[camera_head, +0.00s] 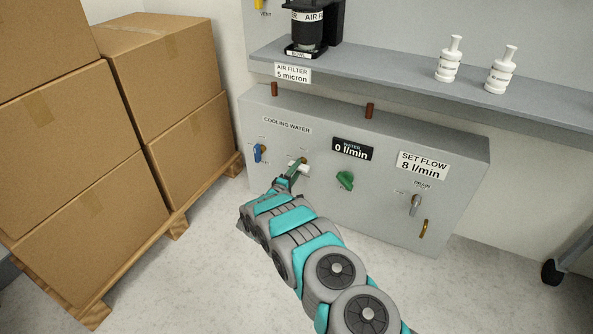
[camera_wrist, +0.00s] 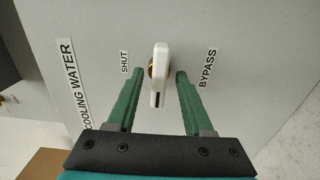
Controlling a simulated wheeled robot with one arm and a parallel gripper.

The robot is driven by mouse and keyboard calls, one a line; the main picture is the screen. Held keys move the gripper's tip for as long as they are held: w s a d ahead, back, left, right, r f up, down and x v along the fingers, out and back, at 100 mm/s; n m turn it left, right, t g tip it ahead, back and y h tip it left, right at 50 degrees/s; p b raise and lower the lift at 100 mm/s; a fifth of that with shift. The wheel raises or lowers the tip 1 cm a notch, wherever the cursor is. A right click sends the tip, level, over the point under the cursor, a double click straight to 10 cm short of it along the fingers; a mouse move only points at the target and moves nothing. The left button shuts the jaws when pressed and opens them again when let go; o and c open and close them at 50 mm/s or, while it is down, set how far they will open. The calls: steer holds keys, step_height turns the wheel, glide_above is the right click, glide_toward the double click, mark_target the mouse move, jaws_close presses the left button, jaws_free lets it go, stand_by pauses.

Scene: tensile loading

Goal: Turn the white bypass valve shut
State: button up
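The white bypass valve handle (camera_wrist: 160,70) sits on a brass stem on the grey cooling-water panel. In the wrist view it stands between the words SHUT at left and BYPASS at right, its long side running toward my gripper. My gripper (camera_wrist: 156,82) is open, with one green finger on each side of the handle. In the head view my gripper (camera_head: 298,168) is at the panel and the white handle (camera_head: 304,170) is partly hidden by the fingers.
A blue valve handle (camera_head: 260,153) is left of my gripper and a green knob (camera_head: 345,180) is right. A grey drain handle (camera_head: 416,205) is further right. Stacked cardboard boxes (camera_head: 175,85) stand at left. A shelf (camera_head: 400,75) juts out above the panel.

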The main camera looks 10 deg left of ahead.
jaws_close()
stand_by(0.3)
steer(key=shift+m, duration=0.3)
steer(key=m+b, duration=0.2)
steer(key=m, duration=1.4)
steer(key=shift+r+m, duration=0.1)
steer(key=shift+m, duration=0.3)
stand_by(0.3)
